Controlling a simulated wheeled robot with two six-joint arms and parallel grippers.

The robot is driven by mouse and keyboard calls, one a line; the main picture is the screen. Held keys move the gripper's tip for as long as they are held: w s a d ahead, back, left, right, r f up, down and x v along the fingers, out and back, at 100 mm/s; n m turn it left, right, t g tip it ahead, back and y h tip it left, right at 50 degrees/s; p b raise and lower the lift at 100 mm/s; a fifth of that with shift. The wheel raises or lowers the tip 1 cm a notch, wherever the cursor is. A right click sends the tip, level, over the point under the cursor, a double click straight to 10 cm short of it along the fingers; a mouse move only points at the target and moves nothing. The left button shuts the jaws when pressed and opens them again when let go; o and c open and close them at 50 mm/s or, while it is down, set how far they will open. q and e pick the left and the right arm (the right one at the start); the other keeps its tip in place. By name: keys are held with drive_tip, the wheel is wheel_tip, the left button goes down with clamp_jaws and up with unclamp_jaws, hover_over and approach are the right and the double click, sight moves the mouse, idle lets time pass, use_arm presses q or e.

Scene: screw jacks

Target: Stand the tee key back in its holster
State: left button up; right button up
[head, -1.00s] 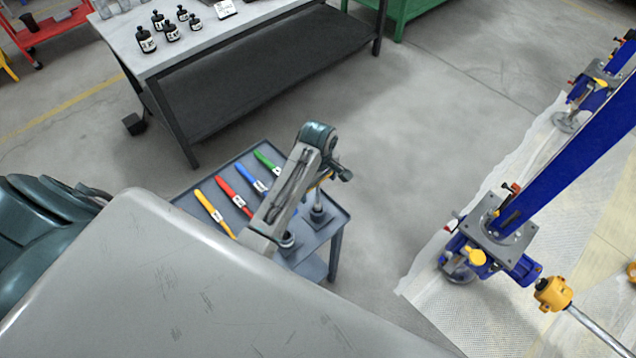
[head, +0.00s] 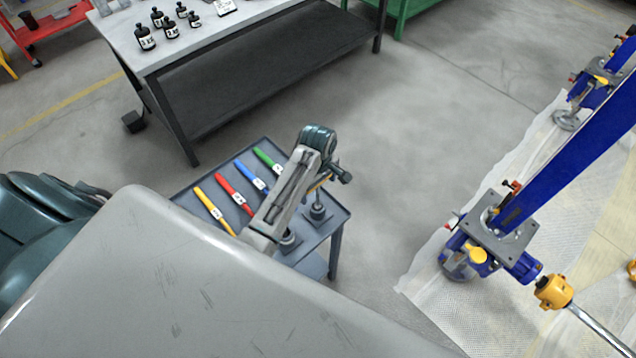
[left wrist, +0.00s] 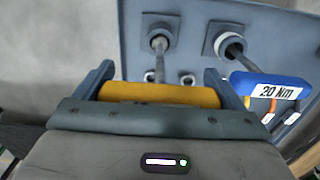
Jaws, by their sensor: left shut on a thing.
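The tee key's yellow handle bar (left wrist: 160,95) lies crosswise between the two fingers of my left gripper (left wrist: 158,88), which is shut on it. In the head view my left gripper (head: 326,180) is over the small grey cart, partly hidden by its own arm. The key's shaft (left wrist: 159,65) runs from the handle toward a round holster cup (left wrist: 160,36). In the head view that holster (head: 318,213) is under the gripper. The shaft lines up with the cup, but I cannot tell how deep its tip is. My right gripper is out of view.
A blue-handled tool marked 20 Nm (left wrist: 270,88) stands at the neighbouring cup (left wrist: 226,42), close beside my right-hand finger in the wrist view. Yellow, red, blue and green tools (head: 234,190) lie on the cart (head: 343,222). Blue jacks (head: 560,160) stand to the right.

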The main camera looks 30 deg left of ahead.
use_arm(q)
drive_tip(key=shift+f+b, duration=0.5)
drive_tip(key=shift+f, duration=1.2)
drive_tip(key=o, duration=1.1)
drive_tip(key=shift+r, duration=0.3)
wheel_tip(320, 180, up, 8)
drive_tip(key=shift+f+b, duration=0.2)
drive_tip(key=shift+b, duration=1.05)
drive_tip(key=shift+r+p, duration=0.8)
drive_tip(key=shift+r, duration=0.55)
